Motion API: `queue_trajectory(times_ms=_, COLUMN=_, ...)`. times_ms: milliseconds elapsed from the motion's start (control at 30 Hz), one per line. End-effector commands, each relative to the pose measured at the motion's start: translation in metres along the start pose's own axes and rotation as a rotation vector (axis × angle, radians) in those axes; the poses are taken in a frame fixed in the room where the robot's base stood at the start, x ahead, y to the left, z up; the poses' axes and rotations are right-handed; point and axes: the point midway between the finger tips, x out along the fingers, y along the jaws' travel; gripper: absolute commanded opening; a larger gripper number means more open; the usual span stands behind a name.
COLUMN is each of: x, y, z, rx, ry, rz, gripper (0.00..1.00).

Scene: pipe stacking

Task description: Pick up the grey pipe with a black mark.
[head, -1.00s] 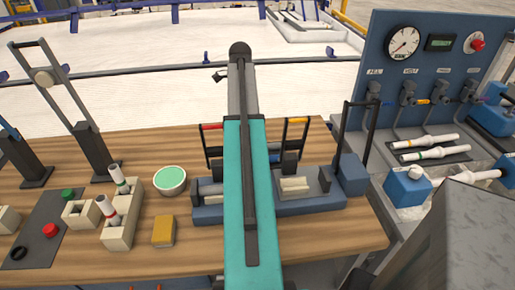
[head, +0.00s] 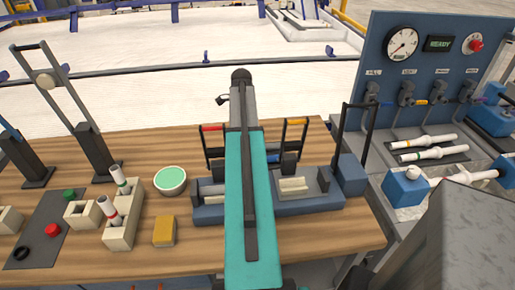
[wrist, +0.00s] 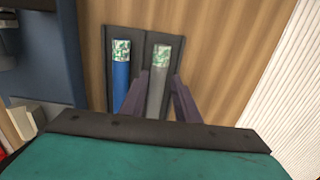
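In the wrist view a grey pipe (wrist: 157,95) lies in a dark tray (wrist: 139,36), its far end wrapped in a green-and-white speckled pattern. I cannot make out a black mark on it. A blue pipe (wrist: 121,85) with a similar patterned end lies beside it on the left. My gripper (wrist: 159,78) is open, with one finger on each side of the grey pipe; I cannot tell whether they touch it. The near part of the pipe is hidden behind my gripper body. Neither the gripper nor this pipe can be made out in the head view.
In the head view, white pipes with red and green bands stand in a cream block (head: 121,233) at left. A green-filled bowl (head: 170,180), a yellow block (head: 164,231) and a blue fixture (head: 309,203) are on the wooden table. A gauge panel (head: 425,60) stands at right.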

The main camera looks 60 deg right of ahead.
Motion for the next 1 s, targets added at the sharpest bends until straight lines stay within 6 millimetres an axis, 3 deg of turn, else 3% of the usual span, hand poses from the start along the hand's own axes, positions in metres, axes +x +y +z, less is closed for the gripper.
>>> queue_trajectory(times_ms=467, x=0.005, y=0.0, z=-0.001, rx=0.001, ry=0.0, rz=0.001, gripper=0.29)
queue_trajectory(times_ms=1000, x=0.048, y=0.002, z=-0.003, rx=0.002, ry=0.0, rz=0.001, gripper=0.29)
